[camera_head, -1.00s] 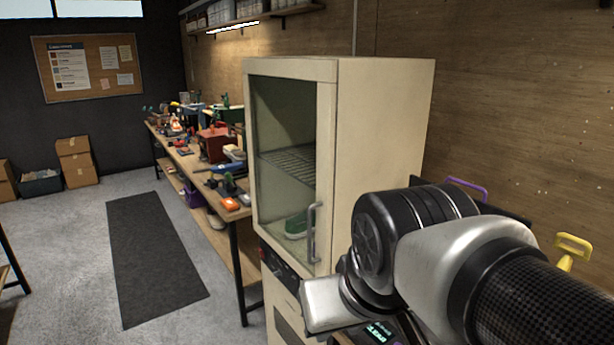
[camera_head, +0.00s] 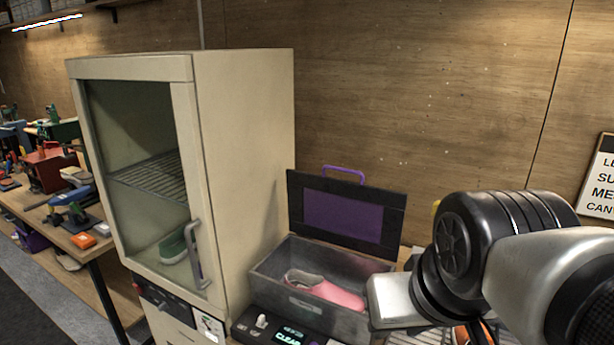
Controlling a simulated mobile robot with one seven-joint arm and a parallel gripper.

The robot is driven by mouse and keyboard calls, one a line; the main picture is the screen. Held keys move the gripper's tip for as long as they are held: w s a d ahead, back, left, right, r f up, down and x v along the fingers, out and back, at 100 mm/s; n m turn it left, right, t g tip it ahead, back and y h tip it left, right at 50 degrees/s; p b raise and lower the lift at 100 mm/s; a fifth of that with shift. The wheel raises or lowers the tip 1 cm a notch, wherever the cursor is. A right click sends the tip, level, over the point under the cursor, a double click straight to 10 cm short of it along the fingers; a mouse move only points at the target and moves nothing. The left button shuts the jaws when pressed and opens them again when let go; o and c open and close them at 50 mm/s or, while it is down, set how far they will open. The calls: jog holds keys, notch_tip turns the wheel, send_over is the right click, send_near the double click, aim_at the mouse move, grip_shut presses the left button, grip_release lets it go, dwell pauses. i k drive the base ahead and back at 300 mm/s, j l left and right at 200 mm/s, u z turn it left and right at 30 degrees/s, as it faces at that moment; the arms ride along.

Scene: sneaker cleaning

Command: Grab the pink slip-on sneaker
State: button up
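The pink slip-on sneaker (camera_head: 340,295) lies inside an open grey box (camera_head: 265,283), with its pale opening toward the left and its pink toe toward the right. The box's dark lid with a purple panel (camera_head: 345,212) stands raised at the back. My gripper (camera_head: 396,302) shows only as a pale metal block at the end of my arm, at the box's right side in the picture. Its fingers are not visible, so I cannot see whether it is open. The block covers the box's right edge in this view.
A cream cabinet (camera_head: 245,150) with a closed glass door stands left of the box, a green shoe (camera_head: 175,245) inside it. A control panel with a lit display (camera_head: 288,337) is in front of the box. A cluttered workbench (camera_head: 60,235) is at far left.

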aim_at(323, 293)
jog(key=i+j, duration=0.15)
jog(key=j, duration=0.2)
jog(key=i+j, duration=0.1)
jog(key=j, duration=0.25)
jog(key=i+j+z, duration=0.1)
jog(key=j, duration=0.25)
jog(key=i+j, duration=0.2)
jog(key=j, duration=0.2)
jog(key=i+j, duration=0.1)
jog(key=j, duration=0.25)
jog(key=i+j, duration=0.1)
jog(key=j, duration=0.25)
jog(key=j+z, duration=0.1)
jog(key=z, duration=1.2)
jog(key=i+j, duration=0.05)
